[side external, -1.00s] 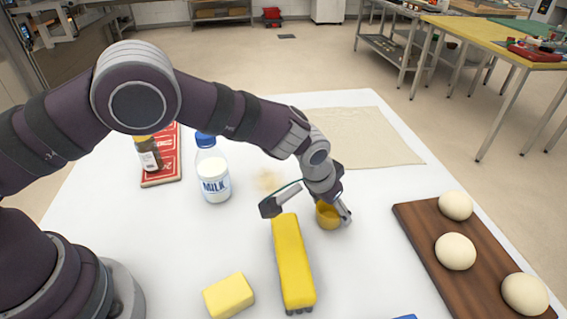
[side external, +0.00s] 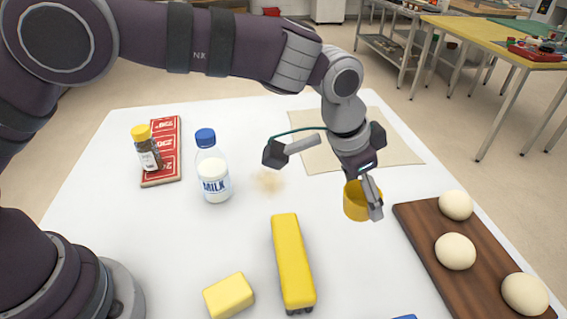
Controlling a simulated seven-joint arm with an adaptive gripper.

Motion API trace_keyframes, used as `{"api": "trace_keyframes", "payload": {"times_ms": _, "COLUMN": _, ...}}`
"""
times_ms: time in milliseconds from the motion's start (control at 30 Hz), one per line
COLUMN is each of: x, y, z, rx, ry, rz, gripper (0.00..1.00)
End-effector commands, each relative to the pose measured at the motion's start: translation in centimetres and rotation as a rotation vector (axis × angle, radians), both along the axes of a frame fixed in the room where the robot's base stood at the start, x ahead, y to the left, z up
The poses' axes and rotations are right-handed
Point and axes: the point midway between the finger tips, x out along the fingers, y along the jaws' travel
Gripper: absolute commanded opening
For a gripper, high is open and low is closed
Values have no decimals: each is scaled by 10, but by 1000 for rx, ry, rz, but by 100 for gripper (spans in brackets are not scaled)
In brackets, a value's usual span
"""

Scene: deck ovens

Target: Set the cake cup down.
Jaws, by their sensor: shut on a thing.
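The cake cup (side external: 358,203) is a small golden-yellow cup right of the middle in the side external view. My gripper (side external: 370,195) is shut on it at its right side. One finger shows against the cup; the other is hidden. The cup looks raised above the white table (side external: 350,270), roughly upright, left of the dough board. How high it is cannot be told exactly.
A brown board (side external: 425,240) with dough balls (side external: 455,251) is at right. A beige sheet (side external: 310,158) lies behind.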

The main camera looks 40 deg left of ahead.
Motion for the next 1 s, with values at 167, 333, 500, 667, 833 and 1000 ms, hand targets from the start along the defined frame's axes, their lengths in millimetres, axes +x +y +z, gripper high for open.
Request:
{"api": "trace_keyframes", "payload": {"times_ms": 167, "x": -37, "y": -45, "z": 3, "rx": -14, "ry": -5, "rz": -384, "gripper": 31}}
{"api": "trace_keyframes", "payload": {"times_ms": 333, "x": -53, "y": -59, "z": -13, "rx": -20, "ry": -12, "rz": -541, "gripper": 31}}
{"api": "trace_keyframes", "payload": {"times_ms": 500, "x": -53, "y": -59, "z": -48, "rx": -21, "ry": -14, "rz": -544, "gripper": 31}}
{"api": "trace_keyframes", "payload": {"times_ms": 667, "x": -53, "y": -59, "z": -81, "rx": -20, "ry": -14, "rz": -542, "gripper": 31}}
{"api": "trace_keyframes", "payload": {"times_ms": 833, "x": -52, "y": -59, "z": -97, "rx": -22, "ry": -18, "rz": -541, "gripper": 31}}
{"api": "trace_keyframes", "payload": {"times_ms": 1000, "x": -52, "y": -60, "z": -96, "rx": -22, "ry": -19, "rz": -540, "gripper": 31}}
